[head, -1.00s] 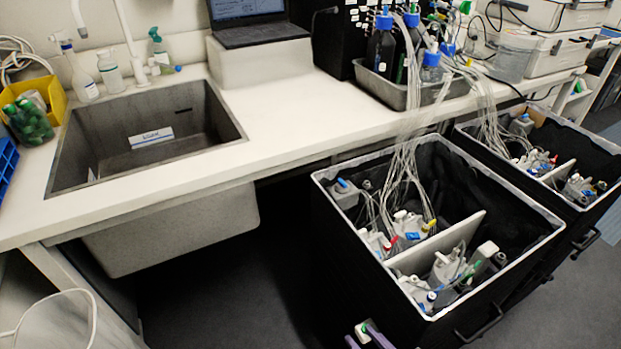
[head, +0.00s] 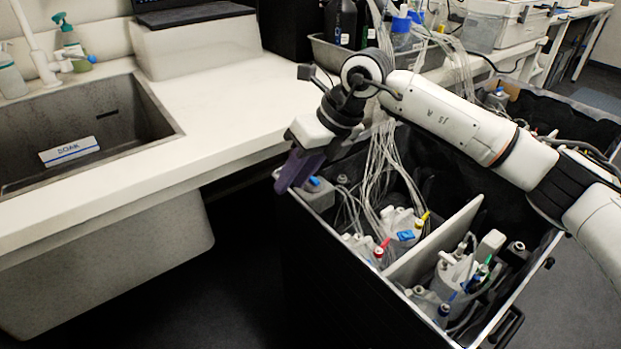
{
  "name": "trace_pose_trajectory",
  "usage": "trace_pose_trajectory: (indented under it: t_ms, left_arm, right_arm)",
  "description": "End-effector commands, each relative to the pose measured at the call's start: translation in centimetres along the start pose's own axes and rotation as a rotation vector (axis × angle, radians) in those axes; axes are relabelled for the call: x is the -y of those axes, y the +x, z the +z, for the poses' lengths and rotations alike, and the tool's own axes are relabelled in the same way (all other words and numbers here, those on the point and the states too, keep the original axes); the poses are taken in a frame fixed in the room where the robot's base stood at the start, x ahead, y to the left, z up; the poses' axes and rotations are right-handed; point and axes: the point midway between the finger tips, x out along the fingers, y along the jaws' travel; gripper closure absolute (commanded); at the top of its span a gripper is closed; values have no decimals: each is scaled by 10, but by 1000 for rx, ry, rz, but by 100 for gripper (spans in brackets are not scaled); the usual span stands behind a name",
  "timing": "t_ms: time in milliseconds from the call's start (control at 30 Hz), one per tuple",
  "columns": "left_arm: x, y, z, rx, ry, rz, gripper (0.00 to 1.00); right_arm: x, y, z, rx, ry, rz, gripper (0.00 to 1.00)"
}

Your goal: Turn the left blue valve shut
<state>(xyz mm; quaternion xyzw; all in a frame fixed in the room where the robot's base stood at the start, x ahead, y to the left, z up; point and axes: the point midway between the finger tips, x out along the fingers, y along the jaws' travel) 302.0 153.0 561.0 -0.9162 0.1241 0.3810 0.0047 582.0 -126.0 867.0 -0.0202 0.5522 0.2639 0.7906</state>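In the head view, a black open bin (head: 335,262) with a pale rim holds bottles with tubing and small coloured valves. A blue valve (head: 406,236) sits on a bottle in the bin's left compartment, near a red and a yellow one. Another blue piece (head: 452,296) shows in the right compartment, beside a green one. My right gripper (head: 290,183), with purple fingers, hangs over the bin's back left corner, apart from these valves. Its fingers are seen edge-on, so their opening is hidden. My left gripper is out of view.
A white divider (head: 437,240) splits the bin. Thin clear tubes (head: 381,165) run from the bench down into it, behind my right arm. A blue-capped part (head: 313,184) is close to my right gripper. The white bench (head: 225,130) and grey sink (head: 125,130) lie left.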

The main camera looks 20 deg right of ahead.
Motion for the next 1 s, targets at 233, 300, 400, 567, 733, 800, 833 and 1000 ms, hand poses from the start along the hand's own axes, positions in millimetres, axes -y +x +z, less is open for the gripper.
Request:
trace_pose_trajectory:
  t_ms: [233,300,400,567,733,800,833,1000]
  left_arm:
    - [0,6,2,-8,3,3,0]
    - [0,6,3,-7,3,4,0]
    - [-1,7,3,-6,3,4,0]
    - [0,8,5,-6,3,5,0]
    - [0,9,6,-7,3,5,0]
    - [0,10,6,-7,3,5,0]
    - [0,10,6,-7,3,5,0]
    - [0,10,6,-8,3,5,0]
  right_arm:
    - [71,-45,10,-8,12,-283,71]
    - [75,-43,10,-10,14,-295,71]
    - [78,-30,10,-11,14,-294,71]
    - [86,0,9,-12,12,-292,71]
    - [94,28,9,-11,12,-290,71]
    - [97,37,9,-10,12,-290,71]
    - [98,40,9,-10,12,-290,71]
    - [100,49,10,-7,11,-289,71]
